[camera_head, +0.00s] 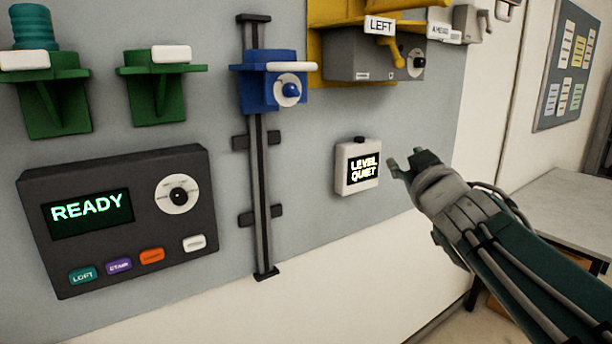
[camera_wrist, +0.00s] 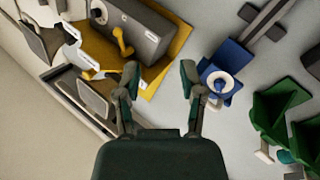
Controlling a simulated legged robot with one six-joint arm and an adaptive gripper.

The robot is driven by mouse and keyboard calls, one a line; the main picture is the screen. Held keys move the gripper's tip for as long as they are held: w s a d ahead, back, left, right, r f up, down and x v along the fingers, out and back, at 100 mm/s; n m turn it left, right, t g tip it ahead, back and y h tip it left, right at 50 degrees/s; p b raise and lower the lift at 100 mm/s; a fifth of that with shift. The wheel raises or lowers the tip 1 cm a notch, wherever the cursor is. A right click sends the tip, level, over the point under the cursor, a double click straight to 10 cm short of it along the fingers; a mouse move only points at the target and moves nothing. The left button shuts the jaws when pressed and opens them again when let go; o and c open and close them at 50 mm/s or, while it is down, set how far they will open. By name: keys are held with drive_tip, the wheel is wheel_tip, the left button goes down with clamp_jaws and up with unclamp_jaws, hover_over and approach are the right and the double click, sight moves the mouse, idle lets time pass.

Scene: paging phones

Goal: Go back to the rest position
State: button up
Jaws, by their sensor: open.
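My gripper (camera_head: 405,163) is at the right in the head view, just right of the small white box with a lit sign (camera_head: 358,166) reading "LEVEL QUIET". It appears apart from the wall panel and holds nothing. In the wrist view my gripper (camera_wrist: 158,80) shows two separated fingers with an empty gap between them. A dark grey console (camera_head: 118,220) with a lit "READY" screen, a round dial and a row of coloured buttons is on the wall at the lower left.
A blue carriage (camera_head: 262,92) sits on a vertical rail; it also shows in the wrist view (camera_wrist: 232,57). Green brackets (camera_head: 152,95) stick out at the upper left. A yellow mount (camera_head: 322,42) with a grey box (camera_head: 350,65) projects at the top. A grey table (camera_head: 565,200) stands right.

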drive_tip(key=s+f+m+g, duration=0.2)
drive_tip(key=s+f+g, duration=0.4)
drive_tip(key=s+f, duration=0.6)
drive_tip(key=s+a+f+m+g+h, duration=0.1)
drive_tip(key=s+f+m+g, duration=0.2)
drive_tip(key=s+f+g, duration=0.4)
drive_tip(key=s+f, duration=0.5)
drive_tip(key=f, duration=0.3)
drive_tip(key=shift+f+m, duration=0.3)
drive_tip(key=shift+f, duration=0.1)
